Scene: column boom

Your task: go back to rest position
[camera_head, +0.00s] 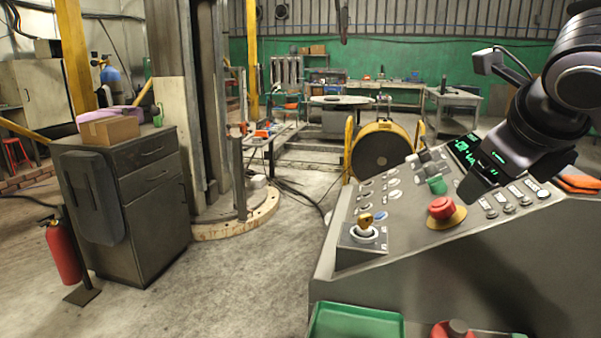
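My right arm comes in from the upper right, over a sloped grey control console (430,270). Its dark gripper end (490,172) is above the upper part of the panel, beside a display with green digits (464,150). The fingertips cannot be made out clearly, so I cannot tell whether they are open or shut. I see nothing clearly held. My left gripper is not in view.
A green tray (355,322) lies at the console's front. Orange gloves or cloth (580,183) lie at its right edge. A dark cabinet (150,205) with a cardboard box (109,130) and a red extinguisher (62,250) stand left. Floor between cabinet and console is clear.

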